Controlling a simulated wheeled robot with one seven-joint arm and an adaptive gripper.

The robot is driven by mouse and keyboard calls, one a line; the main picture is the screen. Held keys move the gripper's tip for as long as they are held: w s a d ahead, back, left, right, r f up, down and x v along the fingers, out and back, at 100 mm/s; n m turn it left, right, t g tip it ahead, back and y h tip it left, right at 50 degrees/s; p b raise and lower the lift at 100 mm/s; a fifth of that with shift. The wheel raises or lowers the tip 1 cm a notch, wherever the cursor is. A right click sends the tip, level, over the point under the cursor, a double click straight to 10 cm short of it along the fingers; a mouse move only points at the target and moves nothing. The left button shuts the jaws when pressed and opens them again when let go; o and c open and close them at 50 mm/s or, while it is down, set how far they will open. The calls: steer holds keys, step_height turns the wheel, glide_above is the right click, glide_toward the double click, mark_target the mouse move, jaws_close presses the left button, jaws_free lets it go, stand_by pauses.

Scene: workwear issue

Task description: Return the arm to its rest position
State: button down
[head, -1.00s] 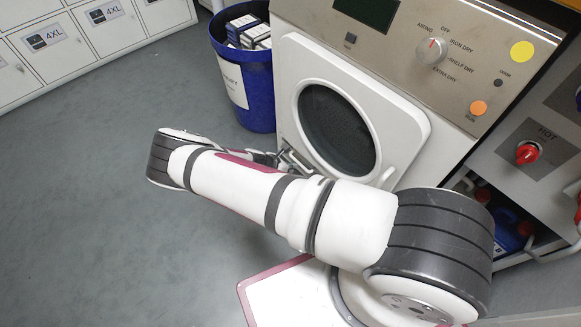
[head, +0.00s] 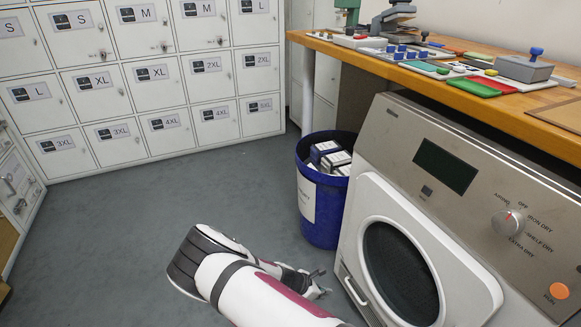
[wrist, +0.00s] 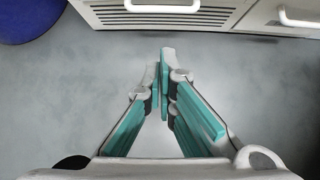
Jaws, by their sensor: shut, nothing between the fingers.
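My gripper (wrist: 165,55) is shut in the wrist view, its teal-padded fingers together with nothing between them. It hangs over bare grey floor, below the dryer's front panel in that picture. In the head view my gripper (head: 318,290) is small and partly hidden behind my white and grey arm, just left of the dryer (head: 455,190). My arm is bent and enters from the bottom edge of the head view. The dryer's round door is closed.
A blue bin (head: 322,215) with boxes stands left of the dryer and shows in the wrist view (wrist: 30,18). Size-labelled lockers (head: 150,90) line the back. A wooden workbench (head: 470,100) with tools stands behind the dryer. The floor (head: 130,230) at left is open.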

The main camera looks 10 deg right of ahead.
steer(key=s+r+m+g+y, duration=0.1)
steer(key=s+r+m+y, duration=0.3)
steer(key=r, duration=1)
steer(key=s+a+r+m+g, duration=0.15)
steer(key=r+m, duration=0.45)
steer(key=r, duration=0.7)
steer(key=s+r+m+g+y, duration=0.15)
steer(key=s+r+m, duration=0.3)
steer(key=r, duration=0.95)
steer(key=s+d+r+m+y, duration=0.2)
steer(key=s+d+r+m, duration=0.15)
steer(key=s+r, duration=0.85)
steer(key=s+r+m+t, duration=0.2)
steer(key=s+r+m, duration=0.15)
steer(key=s, duration=1.15)
step_height(320, 180, up, 34)
steer(key=t+p, duration=0.3)
steer(key=p, duration=2.9)
steer(key=shift+d+f+t, duration=0.25)
steer(key=shift+d+t, duration=0.05)
steer(key=shift+t, duration=0.1)
steer(key=c, duration=2.4)
jaws_free()
steer(key=shift+w, duration=0.1)
